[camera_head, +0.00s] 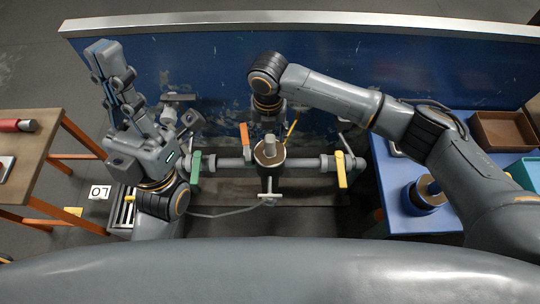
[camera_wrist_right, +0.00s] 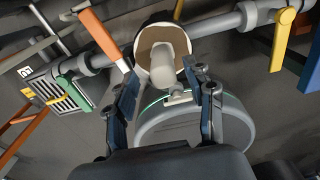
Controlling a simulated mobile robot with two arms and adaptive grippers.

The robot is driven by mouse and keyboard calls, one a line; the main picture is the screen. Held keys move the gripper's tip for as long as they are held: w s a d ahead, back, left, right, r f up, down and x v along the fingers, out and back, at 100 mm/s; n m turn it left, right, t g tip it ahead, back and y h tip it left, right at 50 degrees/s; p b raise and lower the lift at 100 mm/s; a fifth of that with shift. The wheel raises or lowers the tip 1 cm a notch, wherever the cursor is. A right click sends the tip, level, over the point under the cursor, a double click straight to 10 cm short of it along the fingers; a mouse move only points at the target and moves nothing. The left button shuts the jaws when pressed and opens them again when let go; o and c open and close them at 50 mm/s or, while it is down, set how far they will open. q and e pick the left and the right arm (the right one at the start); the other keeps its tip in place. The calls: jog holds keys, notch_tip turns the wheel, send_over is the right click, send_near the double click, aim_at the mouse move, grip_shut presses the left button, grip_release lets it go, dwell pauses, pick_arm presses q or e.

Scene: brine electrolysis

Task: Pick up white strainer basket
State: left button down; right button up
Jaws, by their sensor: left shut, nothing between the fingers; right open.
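The white strainer basket (camera_head: 269,141) stands upright in the round, tan-topped strainer body on the grey pipe. It also shows in the right wrist view (camera_wrist_right: 163,62), with its top rising out of the opening. My right gripper (camera_wrist_right: 160,76) is open, its two fingers on either side of the basket in that picture. I cannot tell whether they touch it. In the head view my right gripper (camera_head: 268,112) is behind the basket, partly hidden by its own wrist. My left gripper (camera_head: 101,52) is shut and empty, raised at the upper left, away from the basket.
Valve handles flank the strainer: orange (camera_head: 244,137), green (camera_head: 195,168) and yellow (camera_head: 341,170). A blue table (camera_head: 395,180) at right carries a blue round container (camera_head: 424,199) and a brown tray (camera_head: 502,130). A wooden table (camera_head: 38,165) stands at left.

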aim_at(270, 152)
jog(key=f+b, duration=0.1)
jog(key=f, duration=0.2)
jog(key=shift+s+d+f+b, duration=0.1)
jog(key=shift+s+d+b, duration=0.1)
jog(key=shift+b, duration=0.15)
jog(key=shift+f, duration=0.4)
jog(key=shift+r, duration=0.1)
grip_shut()
